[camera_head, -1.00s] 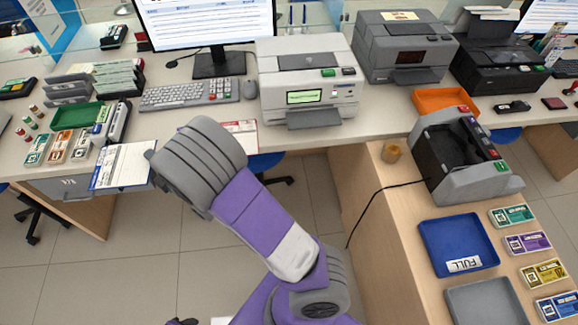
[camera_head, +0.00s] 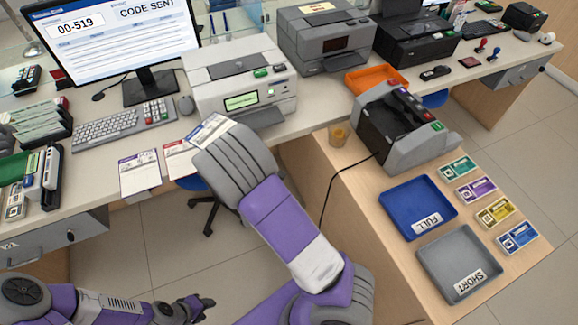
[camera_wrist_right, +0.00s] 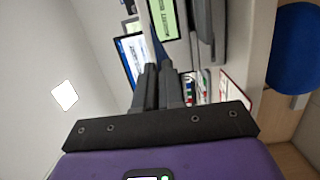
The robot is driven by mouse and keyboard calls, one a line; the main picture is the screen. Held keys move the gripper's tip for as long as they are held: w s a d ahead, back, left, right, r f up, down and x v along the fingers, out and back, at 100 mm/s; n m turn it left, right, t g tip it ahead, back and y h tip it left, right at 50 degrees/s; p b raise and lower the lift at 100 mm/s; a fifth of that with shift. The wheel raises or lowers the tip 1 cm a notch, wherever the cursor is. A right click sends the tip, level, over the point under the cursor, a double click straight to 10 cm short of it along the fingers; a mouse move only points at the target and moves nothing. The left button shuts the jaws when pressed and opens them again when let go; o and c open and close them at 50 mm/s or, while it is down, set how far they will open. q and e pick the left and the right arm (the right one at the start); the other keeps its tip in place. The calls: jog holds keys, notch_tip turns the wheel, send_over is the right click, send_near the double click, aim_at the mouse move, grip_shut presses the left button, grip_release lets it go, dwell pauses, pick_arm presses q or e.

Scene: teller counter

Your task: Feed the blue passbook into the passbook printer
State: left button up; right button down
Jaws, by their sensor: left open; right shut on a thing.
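The blue passbook (camera_head: 212,130) shows in the head view as a white page with a blue edge, at the end of my right arm. It is just in front of and left of the printer's tray. My right gripper (camera_wrist_right: 158,70) is shut on it; my wrist hides much of the hold. The passbook printer (camera_head: 225,98) is the white machine with a green screen and a grey front tray (camera_head: 258,119). Its screen shows in the wrist view (camera_wrist_right: 163,18). My left gripper (camera_head: 205,305) is open and low at the bottom, away from the counter.
A monitor (camera_head: 110,45), keyboard (camera_head: 108,127) and mouse (camera_head: 186,105) stand left of the printer. Purple-headed (camera_head: 139,174) and red-headed (camera_head: 180,160) papers lie at the counter edge. A grey printer (camera_head: 325,38), an orange tray (camera_head: 375,80) and a note machine (camera_head: 405,130) are to the right.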

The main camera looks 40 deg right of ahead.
jog(key=s+d+f+m+g+h+b, duration=0.1)
jog(key=s+d+f+m+g+h, duration=0.45)
jog(key=s+d+m+h, duration=0.35)
jog(key=w+d+n+b, duration=0.1)
jog(key=w, duration=0.5)
jog(key=w+f+n+y+b, duration=0.1)
jog(key=w, duration=0.5)
jog(key=shift+w+d+f+b, duration=0.15)
jog(key=shift+d+f+b, duration=0.15)
jog(key=shift+d+b, duration=0.1)
dwell(1.0)
jog(key=shift+w+g, duration=0.1)
jog(key=shift+g, duration=0.15)
jog(key=c, duration=1.2)
grip_release()
jog(key=shift+o, duration=0.2)
